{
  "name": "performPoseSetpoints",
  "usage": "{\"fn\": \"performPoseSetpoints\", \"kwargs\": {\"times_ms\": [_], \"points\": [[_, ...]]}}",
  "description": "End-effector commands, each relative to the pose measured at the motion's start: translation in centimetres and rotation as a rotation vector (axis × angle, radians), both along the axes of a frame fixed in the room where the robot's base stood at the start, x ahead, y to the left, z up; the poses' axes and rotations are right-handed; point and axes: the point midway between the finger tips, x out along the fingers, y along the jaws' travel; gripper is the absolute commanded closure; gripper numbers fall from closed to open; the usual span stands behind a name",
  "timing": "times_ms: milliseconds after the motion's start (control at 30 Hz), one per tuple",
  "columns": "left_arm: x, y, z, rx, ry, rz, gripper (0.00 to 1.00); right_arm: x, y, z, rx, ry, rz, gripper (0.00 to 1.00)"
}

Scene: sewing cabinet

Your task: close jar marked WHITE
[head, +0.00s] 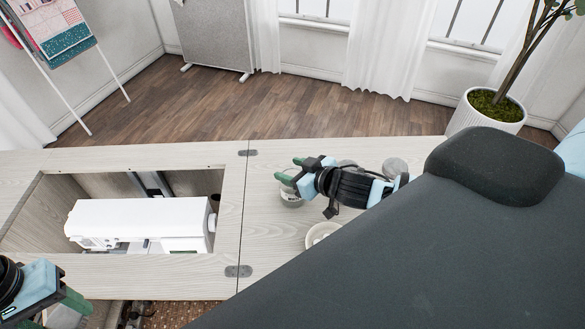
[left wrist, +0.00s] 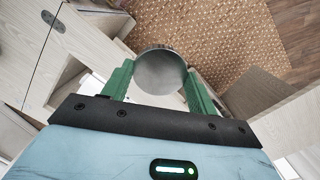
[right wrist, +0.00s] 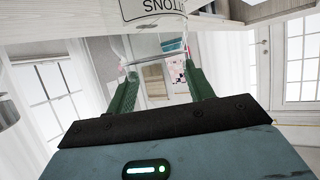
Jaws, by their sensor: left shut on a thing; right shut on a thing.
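My right gripper (head: 283,169) is over the right part of the cabinet top, close to a small round container (head: 291,196). In the right wrist view its fingers (right wrist: 158,85) are shut on a clear, glass-like object (right wrist: 148,60). A white label (right wrist: 150,8) above it reads upside down, ending in "TTONS"; I cannot tell what it is fixed to. My left gripper (head: 76,301) is low at the front left. In the left wrist view its fingers (left wrist: 160,85) are shut on a round grey disc (left wrist: 160,72), apparently a lid. No WHITE marking is legible.
A white sewing machine (head: 140,222) sits in the cabinet's recessed opening. Round grey pieces (head: 396,167) lie beyond my right gripper. A pale bowl (head: 318,236) is near the front, partly hidden by my body. A potted plant (head: 490,108) stands behind at the right.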

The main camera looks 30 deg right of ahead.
Motion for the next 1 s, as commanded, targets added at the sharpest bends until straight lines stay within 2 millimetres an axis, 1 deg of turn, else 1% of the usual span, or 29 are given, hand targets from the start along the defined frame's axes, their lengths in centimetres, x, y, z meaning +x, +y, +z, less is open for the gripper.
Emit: {"fn": "performPoseSetpoints", "kwargs": {"times_ms": [33, 167, 200, 433, 533, 667, 1000], "points": [[0.0, 0.0, -0.1, 0.000, 0.001, 0.000, 0.62, 0.0, 0.0, -0.1, 0.001, 0.001, 0.000, 0.44], [0.0, 0.0, 0.0, 0.000, 0.001, 0.000, 0.62, 0.0, 0.0, 0.0, 0.000, 0.001, 0.000, 0.27], [0.0, 0.0, 0.0, 0.000, 0.001, 0.000, 0.62, 0.0, 0.0, 0.0, 0.000, 0.001, 0.000, 0.26], [0.0, 0.0, 0.0, 0.000, 0.000, 0.000, 0.62, 0.0, 0.0, 0.0, -0.001, 0.000, 0.000, 0.26], [0.0, 0.0, 0.2, 0.000, -0.004, 0.000, 0.62, 0.0, -0.1, 0.5, -0.003, -0.003, 0.000, 0.26], [0.0, 0.0, 0.4, 0.000, -0.006, 0.000, 0.62, -1.0, -0.3, 0.7, -0.001, 0.002, 0.000, 0.26], [0.1, 0.0, 1.3, 0.000, -0.021, 0.000, 0.62, -5.1, -1.3, 2.6, -0.001, 0.003, 0.000, 0.26]]}}
